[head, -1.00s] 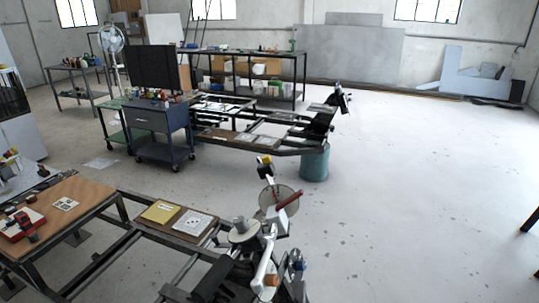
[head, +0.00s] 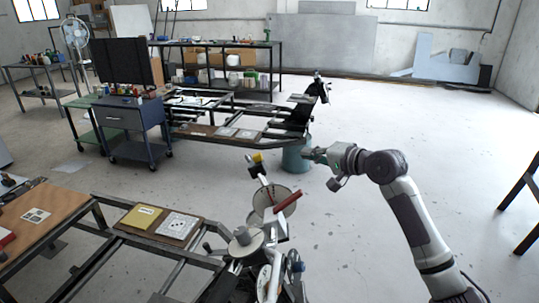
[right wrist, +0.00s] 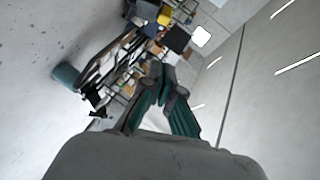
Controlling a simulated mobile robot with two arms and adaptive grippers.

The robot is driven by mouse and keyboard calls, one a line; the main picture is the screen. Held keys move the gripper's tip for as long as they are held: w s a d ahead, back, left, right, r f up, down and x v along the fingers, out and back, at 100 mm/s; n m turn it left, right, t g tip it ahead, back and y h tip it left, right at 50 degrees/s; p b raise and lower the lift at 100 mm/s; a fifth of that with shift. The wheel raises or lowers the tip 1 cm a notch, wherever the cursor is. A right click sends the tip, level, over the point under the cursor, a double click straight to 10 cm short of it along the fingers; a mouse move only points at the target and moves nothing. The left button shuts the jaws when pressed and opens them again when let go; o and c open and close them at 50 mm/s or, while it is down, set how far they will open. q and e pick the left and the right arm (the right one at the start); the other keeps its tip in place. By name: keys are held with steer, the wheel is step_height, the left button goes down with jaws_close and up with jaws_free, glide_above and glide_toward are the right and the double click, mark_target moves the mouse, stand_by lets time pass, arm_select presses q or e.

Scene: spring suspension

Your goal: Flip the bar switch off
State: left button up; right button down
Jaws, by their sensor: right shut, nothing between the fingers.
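A red bar (head: 288,201) sticks out at a slant beside a pale round disc (head: 265,202) on the near metal frame; it looks like the bar switch, but I cannot tell its on or off position. My right gripper (head: 306,154) is raised in the head view, above and right of the red bar and apart from it. Its fingers point left. In the right wrist view the gripper (right wrist: 158,72) has its fingertips together with nothing between them. The red bar is not discernible in the right wrist view. My left gripper is not in view.
A yellow-and-black piece (head: 257,158) stands on a post behind the disc. A teal drum (head: 297,158) stands behind my right gripper. The near metal frame (head: 150,242) fills the lower left. The floor to the right is largely clear, with dark table legs (head: 522,205) at the edge.

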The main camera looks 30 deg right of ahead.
steer(key=p, duration=0.3)
glide_toward(258, 158)
steer(key=w+d+r, duration=0.1)
steer(key=w+d, duration=0.3)
steer(key=w+a+f+p, duration=0.1)
steer(key=w+a+f, duration=0.1)
steer(key=w+a, duration=0.1)
steer(key=shift+w+f+p, duration=0.1)
steer(key=shift+p, duration=0.3)
